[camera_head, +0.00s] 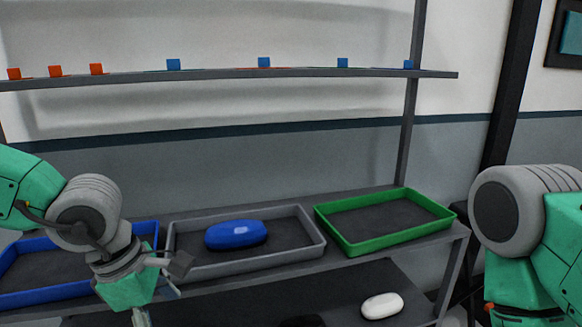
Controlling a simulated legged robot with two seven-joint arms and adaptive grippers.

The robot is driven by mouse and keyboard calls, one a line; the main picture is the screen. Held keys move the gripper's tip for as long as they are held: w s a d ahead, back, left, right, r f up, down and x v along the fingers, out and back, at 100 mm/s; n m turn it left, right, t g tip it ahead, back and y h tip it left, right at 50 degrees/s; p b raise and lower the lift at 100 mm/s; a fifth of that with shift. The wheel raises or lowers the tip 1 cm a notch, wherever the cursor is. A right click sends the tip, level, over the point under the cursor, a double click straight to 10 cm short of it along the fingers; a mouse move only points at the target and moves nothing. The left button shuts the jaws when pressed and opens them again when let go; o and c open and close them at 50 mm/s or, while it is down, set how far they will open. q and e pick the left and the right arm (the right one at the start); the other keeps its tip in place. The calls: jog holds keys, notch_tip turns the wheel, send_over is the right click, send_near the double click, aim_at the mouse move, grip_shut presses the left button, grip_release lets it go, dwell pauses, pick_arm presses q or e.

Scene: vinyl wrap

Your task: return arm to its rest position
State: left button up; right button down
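My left arm comes in from the left, and its gripper (163,291) points down in front of the blue and grey trays. Its visible finger parts look spread apart, with nothing seen between them. The lower part of this gripper is partly hidden. My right arm (525,230) is at the right edge, bent downward. Its gripper is out of the picture.
On the shelf stand a blue tray (66,296), a grey tray (318,239) holding a blue rounded object (236,235), and an empty green tray (394,242). A white rounded object (382,306) lies lower. Small orange and blue blocks line the upper shelf (220,76).

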pick_arm(q)
jog(key=s+a+f+m+y+b, duration=0.1)
jog(key=s+a+f+m+y, duration=0.15)
jog(key=f, duration=0.45)
jog(key=s+a+f+m+y+b, duration=0.1)
jog(key=s+a+f+m, duration=0.1)
jog(key=f+m, duration=0.35)
jog(key=s+a+f+m+y, duration=0.1)
jog(key=s+a+f+y, duration=0.15)
jog(key=f, duration=0.65)
jog(key=s+a+f+m+h+b, duration=0.1)
jog(key=s+f+m+h+b, duration=0.1)
jog(key=s+f+m, duration=0.9)
jog(key=s+h, duration=0.1)
jog(key=s, duration=0.2)
jog(key=shift+a+m+g, duration=0.3)
jog(key=shift+m, duration=0.1)
jog(key=shift+a, duration=0.2)
jog(key=shift+d, duration=0.1)
